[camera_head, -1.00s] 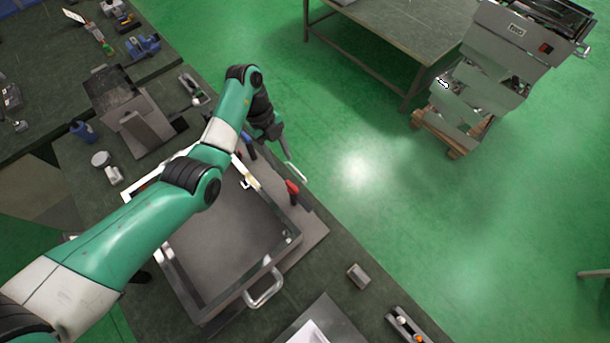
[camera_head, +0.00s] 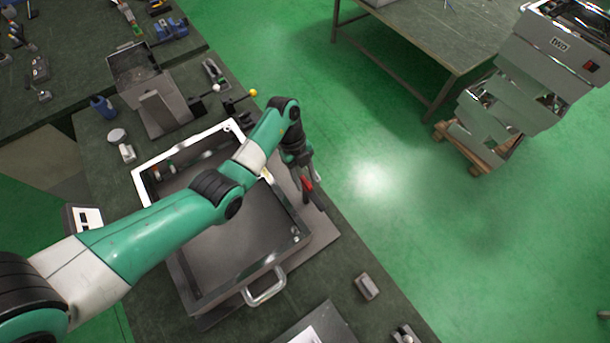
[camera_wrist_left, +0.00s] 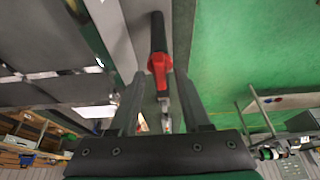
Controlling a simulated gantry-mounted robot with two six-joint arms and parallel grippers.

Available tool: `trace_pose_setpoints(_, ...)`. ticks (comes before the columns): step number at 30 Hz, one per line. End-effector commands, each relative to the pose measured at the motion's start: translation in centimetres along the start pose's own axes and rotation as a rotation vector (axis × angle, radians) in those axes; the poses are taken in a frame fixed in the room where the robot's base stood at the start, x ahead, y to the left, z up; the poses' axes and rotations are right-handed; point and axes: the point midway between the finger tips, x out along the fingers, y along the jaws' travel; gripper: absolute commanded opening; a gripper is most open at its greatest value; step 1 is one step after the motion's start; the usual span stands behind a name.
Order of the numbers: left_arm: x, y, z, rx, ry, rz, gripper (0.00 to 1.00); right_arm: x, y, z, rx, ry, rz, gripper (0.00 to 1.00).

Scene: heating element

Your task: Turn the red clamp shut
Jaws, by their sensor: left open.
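The red clamp (camera_head: 308,186) stands at the right-hand side of the open metal box (camera_head: 292,243). In the left wrist view the red clamp (camera_wrist_left: 158,63) shows a red body and a black grip, lying between my finger tips. My left gripper (camera_head: 303,172) is right at the clamp in the head view and partly covers it. In the left wrist view my left gripper (camera_wrist_left: 159,85) is open, with one finger on each side of the clamp. I cannot tell whether either finger touches it. My right gripper is not in view.
A handle (camera_head: 265,287) sticks out of the box's near side. A small grey block (camera_head: 367,287) lies on the bench. A yellow-tipped lever (camera_head: 252,93) stands beyond the box. The green floor to the right is free up to another table (camera_head: 440,35).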

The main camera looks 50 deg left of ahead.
Motion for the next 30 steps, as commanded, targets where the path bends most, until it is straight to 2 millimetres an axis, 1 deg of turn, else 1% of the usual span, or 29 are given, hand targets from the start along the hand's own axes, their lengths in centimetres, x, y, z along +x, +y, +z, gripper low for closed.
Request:
trace_pose_setpoints(4,-0.03,0.0,0.0,0.0,0.0,0.0,0.47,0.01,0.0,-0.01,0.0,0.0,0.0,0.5)
trace_pose_setpoints(12,-0.06,0.0,0.0,0.0,0.0,0.0,0.0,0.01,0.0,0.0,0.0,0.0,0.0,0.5)
trace_pose_setpoints(30,-0.1,0.0,-0.01,0.0,0.0,0.0,0.0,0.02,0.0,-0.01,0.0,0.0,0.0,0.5)
